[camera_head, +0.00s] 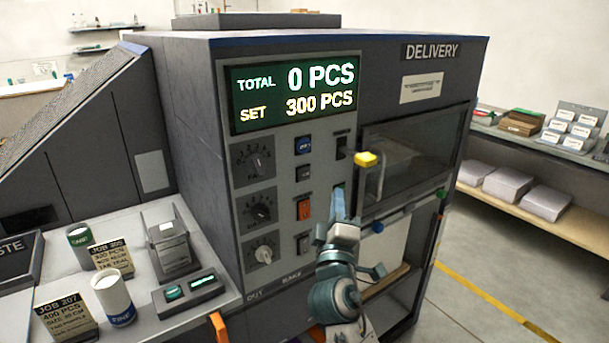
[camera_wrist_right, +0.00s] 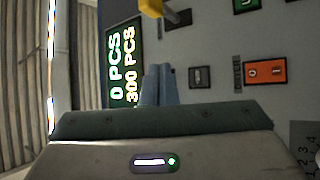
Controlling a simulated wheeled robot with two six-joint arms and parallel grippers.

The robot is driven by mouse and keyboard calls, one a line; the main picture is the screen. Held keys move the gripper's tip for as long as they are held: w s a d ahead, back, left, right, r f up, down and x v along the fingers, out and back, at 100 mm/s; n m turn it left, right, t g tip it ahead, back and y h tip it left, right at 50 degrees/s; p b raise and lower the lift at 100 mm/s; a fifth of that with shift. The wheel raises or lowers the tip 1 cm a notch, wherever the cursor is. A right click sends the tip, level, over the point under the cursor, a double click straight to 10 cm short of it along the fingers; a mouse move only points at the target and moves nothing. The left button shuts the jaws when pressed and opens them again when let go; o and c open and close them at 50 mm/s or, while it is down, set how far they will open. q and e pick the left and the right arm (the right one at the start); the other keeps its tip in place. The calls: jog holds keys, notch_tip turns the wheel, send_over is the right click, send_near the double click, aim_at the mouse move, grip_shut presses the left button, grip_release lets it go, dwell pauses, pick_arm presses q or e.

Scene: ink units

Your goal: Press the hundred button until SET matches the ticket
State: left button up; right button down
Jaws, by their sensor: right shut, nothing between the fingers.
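The display (camera_head: 292,92) reads TOTAL 0 PCS and SET 300 PCS; the wrist view shows it sideways (camera_wrist_right: 122,65). Below it is a blue button (camera_head: 303,145) with a label too small to read; I cannot tell for sure that it is the hundred button. The front job ticket (camera_head: 65,314) reads JOB 207, 400 PCS. A second ticket (camera_head: 111,259) reads JOB 205, its lower text unclear. My right gripper (camera_head: 338,197) is shut and empty in front of the panel, right of the orange rocker switch (camera_head: 304,208). Its fingers (camera_wrist_right: 158,75) hide part of the panel. My left gripper is not in view.
A yellow-ended handle (camera_head: 366,159) sticks out beside the delivery window. Three dials (camera_head: 262,209) line the panel's left side. Open floor (camera_head: 490,270) lies to the right.

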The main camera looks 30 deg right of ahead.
send_near(309, 169)
jog(key=d+r, duration=0.2)
jog(key=d, duration=0.2)
jog(key=shift+w+a+r+b, duration=0.15)
jog(key=shift+w+b, duration=0.2)
jog(key=shift+w, duration=0.45)
jog(key=shift+w+a+r+b, duration=0.15)
jog(key=shift+w+b, duration=0.2)
jog(key=shift+w, duration=0.4)
dwell(0.6)
jog(key=shift+w, duration=0.4)
jog(key=shift+w+b, duration=0.4)
jog(key=shift+w, duration=0.05)
dwell(0.6)
jog(key=shift+s, duration=0.9)
